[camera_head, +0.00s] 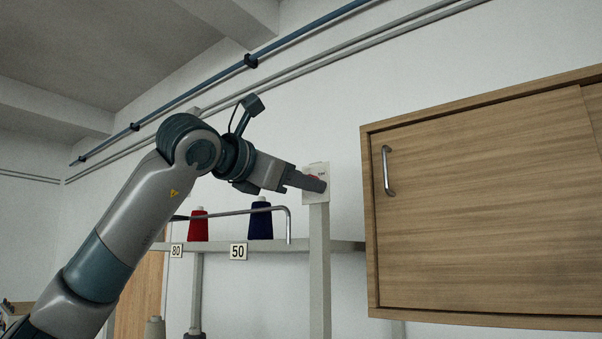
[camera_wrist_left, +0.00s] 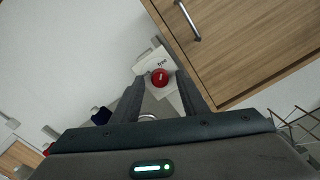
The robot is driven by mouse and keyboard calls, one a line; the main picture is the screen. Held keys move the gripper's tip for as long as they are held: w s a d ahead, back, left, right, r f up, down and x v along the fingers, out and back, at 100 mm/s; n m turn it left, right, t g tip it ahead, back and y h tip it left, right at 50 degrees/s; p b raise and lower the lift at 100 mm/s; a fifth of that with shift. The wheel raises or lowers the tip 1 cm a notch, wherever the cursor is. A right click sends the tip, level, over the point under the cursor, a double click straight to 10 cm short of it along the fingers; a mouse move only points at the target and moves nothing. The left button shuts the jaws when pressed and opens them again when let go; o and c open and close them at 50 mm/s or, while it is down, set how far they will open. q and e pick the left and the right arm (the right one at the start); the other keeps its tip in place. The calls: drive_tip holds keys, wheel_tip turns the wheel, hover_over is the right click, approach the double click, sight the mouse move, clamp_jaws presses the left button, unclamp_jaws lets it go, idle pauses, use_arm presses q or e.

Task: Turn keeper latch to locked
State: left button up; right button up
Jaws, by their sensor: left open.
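The keeper latch shows as a round red knob (camera_wrist_left: 159,77) with a small white mark, on a white plate (camera_wrist_left: 153,62) with small dark lettering. In the head view the plate (camera_head: 322,168) sits at the top of a pale post, and only a sliver of red shows behind my fingers. My left gripper (camera_head: 308,180) reaches in from the left at the plate. In the left wrist view its open fingers (camera_wrist_left: 162,88) stand on either side of the knob's line. I cannot tell whether they touch it. My right gripper is not in view.
A wooden cabinet (camera_head: 480,205) with a metal handle (camera_head: 388,171) stands close right of the post. A rack shelf (camera_head: 270,246) holds a red spool (camera_head: 198,225) and a navy spool (camera_head: 260,221) below my arm. A bent metal rod (camera_head: 288,224) crosses there.

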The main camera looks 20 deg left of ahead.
use_arm(q)
clamp_jaws()
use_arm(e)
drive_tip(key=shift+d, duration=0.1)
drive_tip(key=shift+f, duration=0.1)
use_arm(q)
drive_tip(key=shift+n+b, duration=7.9)
drive_tip(key=shift+n, duration=1.3)
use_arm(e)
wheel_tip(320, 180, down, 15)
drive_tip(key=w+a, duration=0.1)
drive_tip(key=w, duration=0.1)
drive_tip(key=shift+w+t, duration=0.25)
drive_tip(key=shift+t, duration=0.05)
